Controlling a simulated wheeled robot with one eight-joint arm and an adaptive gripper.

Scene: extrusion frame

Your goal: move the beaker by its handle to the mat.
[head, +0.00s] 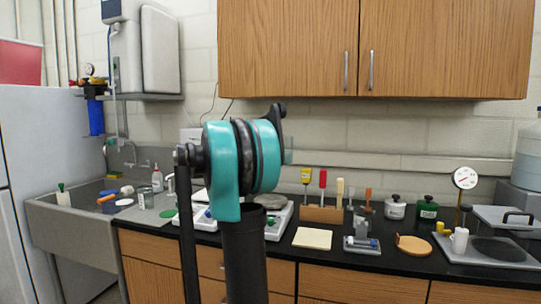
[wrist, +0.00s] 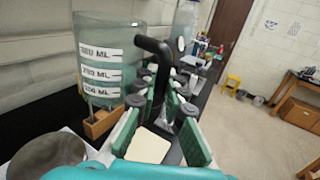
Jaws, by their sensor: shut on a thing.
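The beaker (wrist: 97,62) is clear, greenish glass with white volume labels, upright at the upper left of the wrist view. Its black handle (wrist: 152,44) bends over and runs down between the green-padded fingers of my gripper (wrist: 163,92). The gripper is shut on this handle. In the head view my own arm hides the gripper and nearly all of the beaker. The mat is a cream square (head: 312,238) lying flat on the black counter, right of my arm. It also shows in the wrist view (wrist: 149,146), below and between the fingers.
A wooden tool rack (head: 322,213) with upright handles stands behind the mat. A scale (head: 361,244) and a round wooden coaster (head: 412,245) lie to its right. White balances (head: 279,222) lie to its left. Cabinets (head: 375,50) hang above.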

